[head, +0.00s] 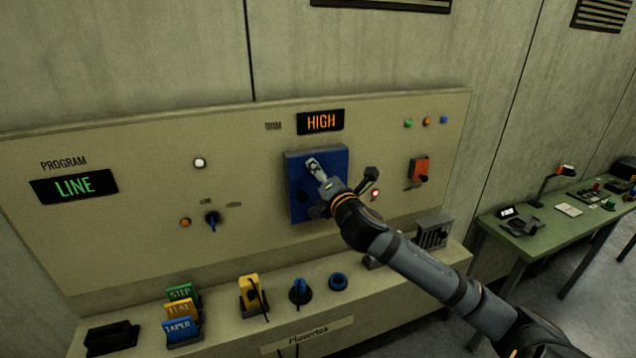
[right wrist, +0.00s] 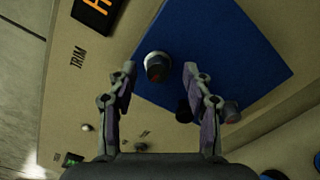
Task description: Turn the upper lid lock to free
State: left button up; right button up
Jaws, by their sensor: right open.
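The blue lid (head: 336,160) is a square plate on the upright beige panel, below the orange HIGH display. My right gripper (head: 318,176) reaches in front of it. In the right wrist view the open fingers stand on either side of a pale, dark-banded round knob (right wrist: 157,67) on the blue lid (right wrist: 222,40), which looks like the upper lid lock. A gap shows on both sides of the knob; nothing is gripped. A second, darker knob (right wrist: 184,110) lies nearer the right finger, partly hidden. In the head view my gripper hides most of the locks. My left gripper is out of view.
The HIGH display (head: 320,122) is just above the lid. Coloured tags and a yellow holder (head: 250,290) stand on the ledge below. A green table (head: 548,228) is farther right.

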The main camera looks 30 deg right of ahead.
jog(key=shift+w+a, duration=0.1)
jog(key=shift+w, duration=0.6)
jog(key=shift+s, duration=0.1)
jog(key=shift+c, duration=0.4)
grip_shut()
